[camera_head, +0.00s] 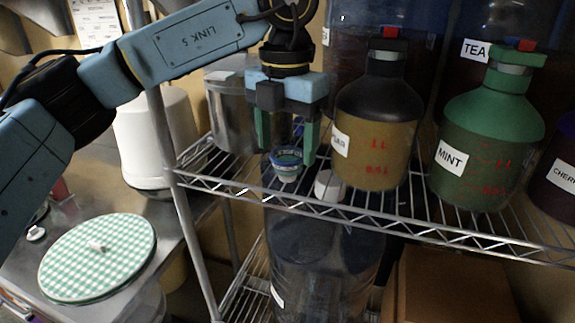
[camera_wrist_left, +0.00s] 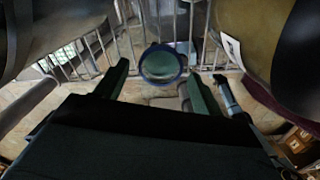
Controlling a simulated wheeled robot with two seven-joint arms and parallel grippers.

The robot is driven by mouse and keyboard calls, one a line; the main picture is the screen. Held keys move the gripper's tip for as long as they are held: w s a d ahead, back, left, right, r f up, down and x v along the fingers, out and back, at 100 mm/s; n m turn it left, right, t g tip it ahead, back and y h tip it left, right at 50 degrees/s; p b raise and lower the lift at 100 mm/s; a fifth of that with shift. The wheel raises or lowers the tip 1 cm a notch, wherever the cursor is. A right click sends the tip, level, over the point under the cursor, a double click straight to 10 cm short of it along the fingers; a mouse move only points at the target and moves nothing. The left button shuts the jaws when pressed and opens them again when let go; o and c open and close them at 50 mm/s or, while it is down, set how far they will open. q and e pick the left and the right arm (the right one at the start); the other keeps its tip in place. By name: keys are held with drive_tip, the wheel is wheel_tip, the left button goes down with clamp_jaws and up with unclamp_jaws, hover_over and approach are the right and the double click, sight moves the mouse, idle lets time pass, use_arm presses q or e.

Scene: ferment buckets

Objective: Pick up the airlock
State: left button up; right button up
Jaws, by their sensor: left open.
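The airlock (camera_head: 287,165) is a small piece with a blue rim and a pale, clear lower part, near the front edge of the wire shelf. In the left wrist view it shows as a dark blue ring (camera_wrist_left: 162,64) around a greenish disc. My left gripper (camera_head: 287,150) points down over it with green fingers apart, one on each side. In the left wrist view the gripper (camera_wrist_left: 157,74) has the ring between and slightly beyond its fingertips, with gaps on both sides. Whether the fingers touch it from the front is unclear. My right gripper is not in view.
A white cap (camera_head: 328,186) stands just right of the airlock on the wire shelf (camera_head: 400,216). An amber jug (camera_head: 375,135) and a green MINT jug (camera_head: 478,140) stand to the right. A metal pot (camera_head: 230,110) is behind left. A checkered lid (camera_head: 97,257) lies lower left.

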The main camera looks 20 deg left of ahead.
sight(288, 160)
use_arm(q)
wheel_tip(288, 160, down, 4)
drive_tip(key=shift+w+p, duration=0.15)
drive_tip(key=shift+p, duration=0.25)
drive_tip(key=c, duration=1)
